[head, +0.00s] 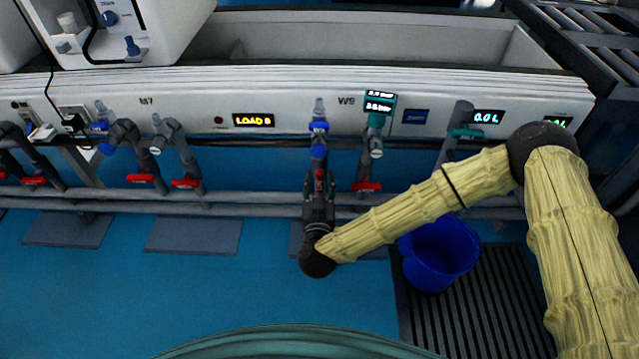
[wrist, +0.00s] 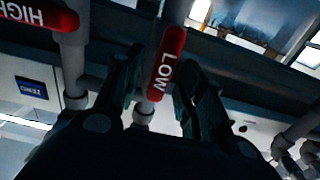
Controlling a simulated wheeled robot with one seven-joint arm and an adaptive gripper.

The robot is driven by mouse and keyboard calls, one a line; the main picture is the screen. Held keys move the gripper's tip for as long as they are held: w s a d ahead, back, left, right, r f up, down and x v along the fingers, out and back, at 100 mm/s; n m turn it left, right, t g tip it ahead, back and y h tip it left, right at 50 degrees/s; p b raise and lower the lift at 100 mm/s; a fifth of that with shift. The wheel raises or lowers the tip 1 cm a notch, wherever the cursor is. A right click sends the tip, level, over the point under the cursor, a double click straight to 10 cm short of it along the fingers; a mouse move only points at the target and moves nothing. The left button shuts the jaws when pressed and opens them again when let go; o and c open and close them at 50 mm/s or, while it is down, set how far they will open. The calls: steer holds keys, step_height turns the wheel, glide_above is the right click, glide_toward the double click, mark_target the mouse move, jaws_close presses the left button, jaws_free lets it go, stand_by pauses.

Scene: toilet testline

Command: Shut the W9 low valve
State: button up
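The W9 low valve has a red handle marked LOW (wrist: 166,65), lying roughly in line with its grey pipe. In the head view a bit of this red handle (head: 319,181) shows under the blue fitting, left of the W9 label. My gripper (wrist: 160,78) is open, with one dark finger on each side of the LOW handle. I cannot tell whether either finger touches it. In the head view my gripper (head: 319,178) covers most of the valve. The red HIGH handle (wrist: 42,14) lies across its own pipe at the upper left of the wrist view.
Another W9 red handle (head: 367,187) sits just right of my gripper. The M7 valves (head: 141,178) are further left. Grey rails (head: 250,200) run along the bench front. A blue bucket (head: 440,252) stands on a dark grate (head: 478,310) beneath my arm.

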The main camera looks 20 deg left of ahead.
steer(key=shift+x, duration=0.85)
jaws_close()
